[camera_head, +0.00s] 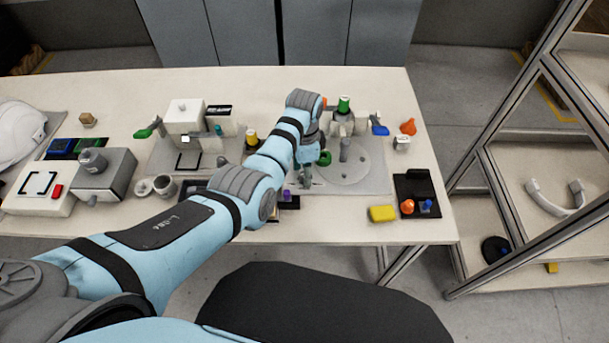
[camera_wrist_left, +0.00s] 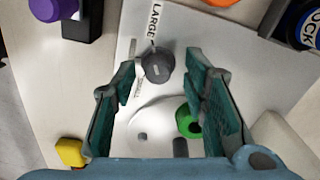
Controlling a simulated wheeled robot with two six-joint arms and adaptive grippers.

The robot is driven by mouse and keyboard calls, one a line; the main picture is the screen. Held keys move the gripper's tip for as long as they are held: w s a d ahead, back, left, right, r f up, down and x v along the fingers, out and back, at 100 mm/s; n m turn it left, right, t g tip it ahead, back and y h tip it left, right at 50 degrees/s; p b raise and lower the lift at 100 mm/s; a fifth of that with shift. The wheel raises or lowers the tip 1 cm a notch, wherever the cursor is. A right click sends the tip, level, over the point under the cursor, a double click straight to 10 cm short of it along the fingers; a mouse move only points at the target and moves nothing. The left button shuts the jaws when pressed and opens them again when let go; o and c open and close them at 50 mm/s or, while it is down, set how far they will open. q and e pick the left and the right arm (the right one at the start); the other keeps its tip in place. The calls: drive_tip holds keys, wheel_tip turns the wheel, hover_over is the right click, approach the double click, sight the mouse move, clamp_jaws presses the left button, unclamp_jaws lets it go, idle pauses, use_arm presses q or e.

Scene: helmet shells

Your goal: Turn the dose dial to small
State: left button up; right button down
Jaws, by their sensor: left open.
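The dose dial is a dark grey round knob (camera_wrist_left: 158,65) on a pale plate, seen in the left wrist view. The word LARGE is printed beside it on its upper side; a second label lower left of it is partly hidden by a finger. My left gripper (camera_wrist_left: 160,78) is open, with one teal finger on each side of the knob; I cannot tell whether they touch it. In the head view my left gripper (camera_head: 308,180) points down over the left part of the pale plate (camera_head: 375,182), and the dial is hard to make out there. My right gripper is not in view.
A green ring (camera_wrist_left: 188,122) and a dark post stand near the fingers. A yellow block (camera_head: 382,213) and a black tray (camera_head: 414,187) lie to the right. A purple-topped item (camera_wrist_left: 52,8) is at upper left in the wrist view. A machine with a green cap (camera_head: 344,104) stands behind.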

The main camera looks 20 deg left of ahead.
use_arm(q)
drive_tip(key=shift+f, duration=0.5)
drive_tip(key=shift+s+r, duration=0.15)
clamp_jaws()
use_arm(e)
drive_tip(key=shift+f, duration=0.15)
